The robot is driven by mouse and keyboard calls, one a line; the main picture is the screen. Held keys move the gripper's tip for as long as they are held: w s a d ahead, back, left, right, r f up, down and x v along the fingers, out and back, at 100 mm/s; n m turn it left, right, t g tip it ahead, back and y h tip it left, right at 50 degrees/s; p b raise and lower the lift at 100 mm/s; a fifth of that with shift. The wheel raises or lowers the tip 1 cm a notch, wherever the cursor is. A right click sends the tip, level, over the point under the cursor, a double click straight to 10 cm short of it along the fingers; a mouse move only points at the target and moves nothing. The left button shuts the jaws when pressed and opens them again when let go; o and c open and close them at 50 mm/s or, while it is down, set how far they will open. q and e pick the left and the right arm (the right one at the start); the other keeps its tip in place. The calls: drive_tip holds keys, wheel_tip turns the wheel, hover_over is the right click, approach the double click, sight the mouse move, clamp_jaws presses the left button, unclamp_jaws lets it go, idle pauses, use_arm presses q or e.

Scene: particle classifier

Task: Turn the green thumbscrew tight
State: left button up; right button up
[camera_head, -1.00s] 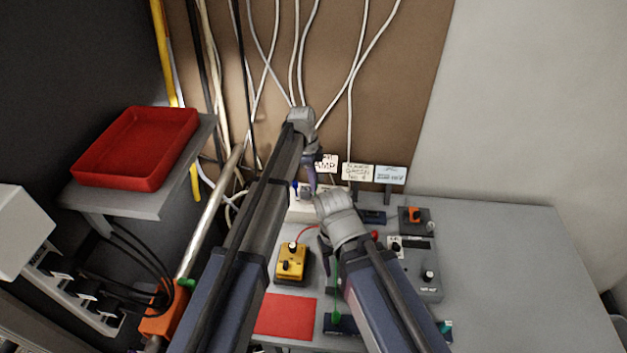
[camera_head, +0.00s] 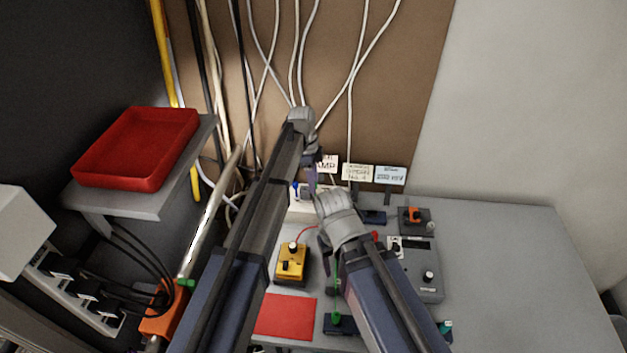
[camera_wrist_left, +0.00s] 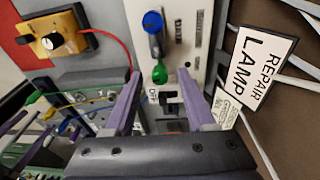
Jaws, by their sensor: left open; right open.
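In the left wrist view a green knob (camera_wrist_left: 159,73), which looks like the thumbscrew, sits on a white panel (camera_wrist_left: 180,50) below a blue knob (camera_wrist_left: 153,22). My left gripper (camera_wrist_left: 174,70) is open, and the green knob shows between its fingertips, nearer the left finger and seemingly untouched. In the head view my left gripper (camera_head: 311,185) hangs before the lamp sign and largely hides the panel; the blue knob (camera_head: 295,189) shows beside it. My right gripper (camera_head: 326,248) is open and empty above the table. Another green knob (camera_head: 187,283) is on an orange clamp at left.
A "REPAIR LAMP" sign (camera_wrist_left: 262,68) stands close to the right finger. A yellow box (camera_head: 292,262) with a red wire, a red mat (camera_head: 285,316) and a grey instrument (camera_head: 425,272) lie on the table. A red tray (camera_head: 137,150) rests on a shelf. The table's right side is clear.

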use_arm(q)
wheel_tip(320, 180, up, 8)
drive_tip(key=a+p, duration=0.1)
drive_tip(key=p, duration=0.6)
drive_tip(key=shift+w+f, duration=0.2)
drive_tip(key=shift+w, duration=0.1)
drive_tip(key=s+a+f+n+y+b, duration=0.1)
drive_tip(key=s+a+n, duration=0.1)
drive_tip(key=s+n, duration=0.6)
drive_tip(key=s+a+f+n+y+b, duration=0.1)
drive_tip(key=s+n, duration=0.6)
drive_tip(key=s, duration=1.5)
drive_tip(key=shift+a+f+n+t+y, duration=0.3)
drive_tip(key=shift+a+n+y, duration=0.1)
drive_tip(key=shift+a, duration=0.4)
